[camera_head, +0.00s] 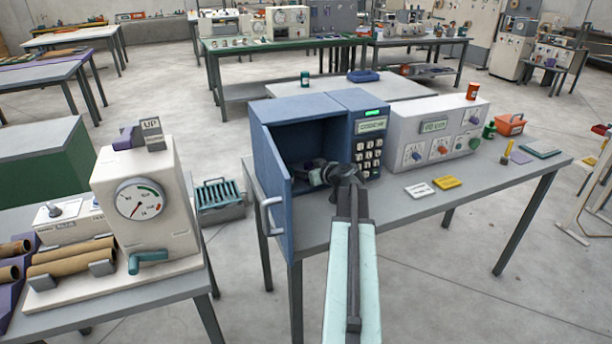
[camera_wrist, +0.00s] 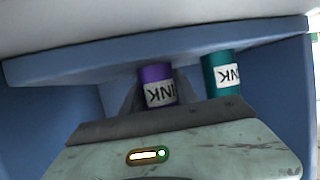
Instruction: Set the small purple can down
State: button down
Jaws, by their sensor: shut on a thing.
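The small purple can (camera_wrist: 155,75) with a white INK label is between the fingers of my gripper (camera_wrist: 157,97), which is shut on it. In the wrist view the label reads upside down. In the head view my gripper (camera_head: 318,174) is inside the open blue keypad safe (camera_head: 305,108), and I cannot make out the can there. I cannot tell whether the can touches the safe's floor.
A teal ink can (camera_wrist: 219,73) stands close beside the purple one, to its right in the wrist view. The safe's door (camera_head: 271,185) hangs open at the left. A white control box (camera_head: 436,132) stands right of the safe on the grey table (camera_head: 500,172).

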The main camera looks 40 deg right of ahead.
jog(key=shift+f, duration=0.2)
jog(key=c, duration=0.9)
grip_release()
jog(key=shift+r, duration=0.1)
jog(key=shift+r, duration=0.15)
jog(key=p+v, duration=0.4)
jog(key=v, duration=0.7)
jog(key=shift+s+a+r+p, duration=0.1)
jog(key=shift+s+r+p, duration=0.1)
jog(key=shift+p, duration=0.1)
jog(key=shift+s, duration=0.3)
